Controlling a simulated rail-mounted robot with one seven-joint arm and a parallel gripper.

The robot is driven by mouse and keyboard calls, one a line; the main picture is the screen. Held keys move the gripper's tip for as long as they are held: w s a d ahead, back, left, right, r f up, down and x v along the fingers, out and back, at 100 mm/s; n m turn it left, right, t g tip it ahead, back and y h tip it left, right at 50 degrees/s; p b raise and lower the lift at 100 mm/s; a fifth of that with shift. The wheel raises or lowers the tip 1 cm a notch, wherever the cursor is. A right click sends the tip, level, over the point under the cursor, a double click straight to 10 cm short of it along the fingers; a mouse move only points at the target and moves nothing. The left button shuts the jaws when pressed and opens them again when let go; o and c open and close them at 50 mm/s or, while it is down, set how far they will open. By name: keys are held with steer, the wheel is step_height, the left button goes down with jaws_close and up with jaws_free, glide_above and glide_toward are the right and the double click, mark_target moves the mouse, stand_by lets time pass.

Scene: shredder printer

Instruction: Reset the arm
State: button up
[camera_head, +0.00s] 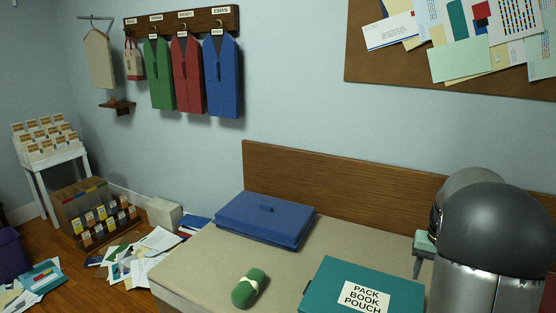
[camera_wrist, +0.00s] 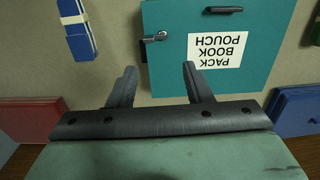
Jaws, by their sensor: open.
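My gripper (camera_wrist: 160,72) is open and empty in the wrist view, its two dark fingers apart. It hangs over the near edge of the teal case (camera_wrist: 208,60), whose label reads PACK BOOK POUCH and appears upside down there. I cannot tell the height of the fingers above it. In the head view my gripper (camera_head: 418,268) shows only partly, at the right behind my dark, rounded arm link. The teal case (camera_head: 400,290) lies on the beige bench top in front of it.
A blue case (camera_head: 262,220) and a green banded roll (camera_head: 248,288) lie on the bench (camera_head: 205,255). The wrist view shows a blue banded bundle (camera_wrist: 77,30), a red case (camera_wrist: 28,119) and a blue case (camera_wrist: 296,110). A wooden backboard (camera_head: 330,190) stands behind the bench.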

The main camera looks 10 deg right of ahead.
steer(key=s+a+r+n+p, duration=0.25)
steer(key=a+r, duration=0.35)
steer(key=a, duration=0.5)
steer(key=s+a+r+n+p, duration=0.3)
steer(key=s+a+p, duration=0.4)
steer(key=s+a, duration=1)
steer(key=shift+a+n, duration=0.75)
steer(key=shift+a, duration=0.1)
steer(key=shift+r, duration=0.1)
